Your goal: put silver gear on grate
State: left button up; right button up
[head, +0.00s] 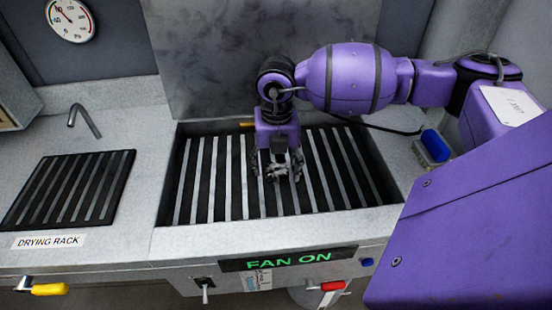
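The large grate (211,185), with light slats over a dark recess, is set into the counter in the middle of the head view. My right gripper (278,172) points down over the middle of this grate. Its dark fingers and some grey shapes overlap there, so I cannot tell whether they are open or shut, or whether they hold anything. I cannot make out a silver gear apart from the fingers. My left gripper is not in view.
A smaller slatted rack labelled "DRYING RACK" (68,188) lies on the left, below a bent tap (84,120). A blue-topped brush (436,146) sits right of the grate. A "FAN ON" display (289,259) and several handles are along the front. A backsplash (255,55) stands behind.

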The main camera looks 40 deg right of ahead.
aim_at(276, 169)
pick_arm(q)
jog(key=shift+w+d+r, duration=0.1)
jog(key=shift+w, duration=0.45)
pick_arm(e)
jog(key=shift+o, duration=0.9)
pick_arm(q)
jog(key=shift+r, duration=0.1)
pick_arm(e)
jog(key=shift+r, duration=0.1)
jog(key=shift+r+p, duration=1.25)
jog(key=shift+r, duration=0.75)
notch_tip(276, 169, up, 2)
jog(key=shift+p, duration=0.55)
jog(key=shift+r, duration=0.3)
jog(key=shift+s+r, duration=0.1)
jog(key=shift+r, duration=0.05)
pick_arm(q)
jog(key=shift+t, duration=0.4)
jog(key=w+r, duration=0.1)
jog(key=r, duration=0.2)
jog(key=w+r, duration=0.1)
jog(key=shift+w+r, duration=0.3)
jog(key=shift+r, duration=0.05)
